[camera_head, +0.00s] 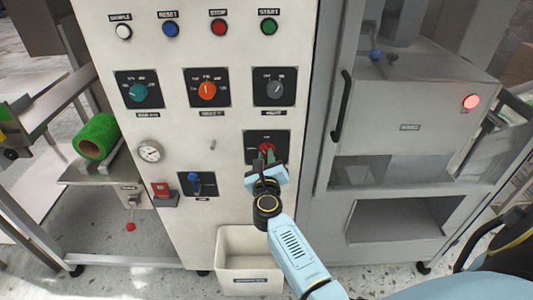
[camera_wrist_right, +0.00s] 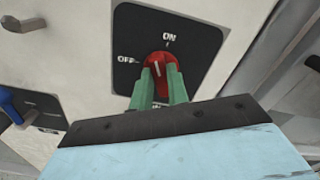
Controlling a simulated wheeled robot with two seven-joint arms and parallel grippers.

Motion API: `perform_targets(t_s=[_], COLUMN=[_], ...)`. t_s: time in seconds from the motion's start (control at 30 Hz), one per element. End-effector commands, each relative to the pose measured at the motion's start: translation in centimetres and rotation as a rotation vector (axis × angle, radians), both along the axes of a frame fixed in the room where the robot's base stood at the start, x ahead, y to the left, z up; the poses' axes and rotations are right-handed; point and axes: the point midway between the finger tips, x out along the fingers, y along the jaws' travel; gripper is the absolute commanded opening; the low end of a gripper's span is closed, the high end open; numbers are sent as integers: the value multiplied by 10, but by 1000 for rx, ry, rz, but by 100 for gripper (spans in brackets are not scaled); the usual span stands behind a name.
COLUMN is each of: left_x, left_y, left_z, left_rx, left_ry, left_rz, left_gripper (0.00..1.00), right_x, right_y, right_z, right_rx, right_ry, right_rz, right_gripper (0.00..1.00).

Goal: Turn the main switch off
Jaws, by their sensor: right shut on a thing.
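The main switch is a red rotary knob (camera_head: 267,148) on a black plate (camera_head: 253,136), low on the right side of the pale control panel. In the right wrist view the knob (camera_wrist_right: 158,65) sits between an ON mark above and an OFF mark to its left. Its white line points up, roughly toward ON with a slight lean to the left. My right gripper (camera_head: 267,157) is shut on the knob, with its green fingers (camera_wrist_right: 159,88) on either side of it. The lower part of the plate is hidden behind the gripper. My left gripper is in neither view.
Above are teal (camera_head: 139,92), orange (camera_head: 207,90) and grey (camera_head: 275,88) rotary knobs and a row of push buttons. A blue switch (camera_head: 194,182) is to the lower left. A white bin (camera_head: 235,243) stands below. A cabinet with a black handle (camera_head: 341,105) is close on the right.

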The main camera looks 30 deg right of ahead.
Motion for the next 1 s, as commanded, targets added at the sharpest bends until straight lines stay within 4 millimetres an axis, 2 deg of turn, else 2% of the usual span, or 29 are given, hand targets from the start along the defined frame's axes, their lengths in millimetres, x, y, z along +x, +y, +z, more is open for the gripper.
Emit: perform_targets(t_s=[0.3,1.0], left_x=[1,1], left_y=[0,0], left_z=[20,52], left_rx=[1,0], left_ry=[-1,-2], left_rz=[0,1], left_gripper=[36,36], right_x=[1,1], right_y=[2,3], right_z=[0,-4], right_rx=[-254,-785], right_ry=[160,485], right_rz=[1,1], right_gripper=[0,0])
